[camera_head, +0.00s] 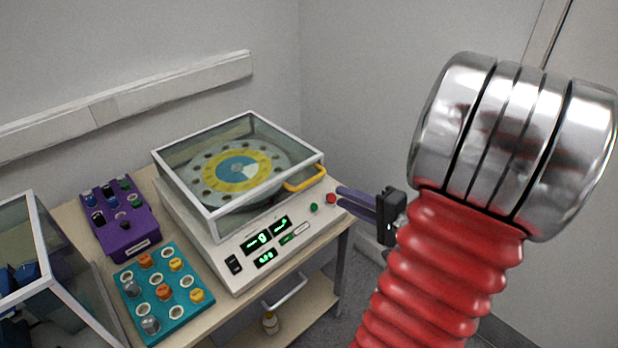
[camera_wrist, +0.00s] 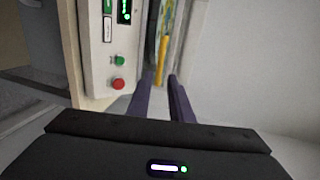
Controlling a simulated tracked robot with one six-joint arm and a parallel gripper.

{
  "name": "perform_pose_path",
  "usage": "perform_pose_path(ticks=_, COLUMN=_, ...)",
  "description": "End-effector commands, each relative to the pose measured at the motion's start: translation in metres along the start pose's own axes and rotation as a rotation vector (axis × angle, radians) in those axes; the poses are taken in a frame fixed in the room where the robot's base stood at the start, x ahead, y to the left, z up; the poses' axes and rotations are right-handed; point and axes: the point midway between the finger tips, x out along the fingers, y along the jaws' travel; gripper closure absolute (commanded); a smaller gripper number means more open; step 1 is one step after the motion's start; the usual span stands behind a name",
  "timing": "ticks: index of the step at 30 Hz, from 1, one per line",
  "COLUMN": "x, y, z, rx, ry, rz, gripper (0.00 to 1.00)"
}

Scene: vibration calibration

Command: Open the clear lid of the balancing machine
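The balancing machine (camera_head: 222,258) is a white box on a table, with a control panel at its front. Its clear lid (camera_head: 228,222), framed in light grey, is down over a yellow and blue rotor disc (camera_head: 238,170). A yellow handle (camera_head: 306,182) is on the lid's front right edge; it shows upright in the wrist view (camera_wrist: 163,52). My gripper (camera_head: 340,197) has purple fingers and is just right of the machine's front right corner, near the red button and apart from the handle. In the wrist view the fingers (camera_wrist: 159,82) are parted and empty, pointing toward the handle.
A red button (camera_head: 331,198) and a green button (camera_head: 314,208) are close to my fingertips. A purple box (camera_head: 133,222) and a teal tray (camera_head: 184,258) with weights lie left of the machine. A clear case (camera_head: 66,272) stands at the far left. Walls are behind.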

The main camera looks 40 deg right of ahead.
Motion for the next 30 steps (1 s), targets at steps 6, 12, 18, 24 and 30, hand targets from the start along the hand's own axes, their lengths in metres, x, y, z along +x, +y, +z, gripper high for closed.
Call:
perform_pose_path(ticks=6, x=-0.004, y=0.001, z=-0.007, rx=0.003, ry=0.022, rz=-0.010, gripper=0.81)
perform_pose_path(ticks=12, x=-0.003, y=0.001, z=-0.006, rx=0.003, ry=0.020, rz=-0.009, gripper=0.81)
perform_pose_path(ticks=18, x=0.005, y=0.001, z=-0.006, rx=0.003, ry=0.017, rz=-0.009, gripper=0.81)
perform_pose_path(ticks=24, x=0.023, y=0.001, z=-0.006, rx=0.004, ry=0.016, rz=-0.009, gripper=0.81)
perform_pose_path(ticks=30, x=0.045, y=0.001, z=-0.006, rx=0.004, ry=0.016, rz=-0.009, gripper=0.81)
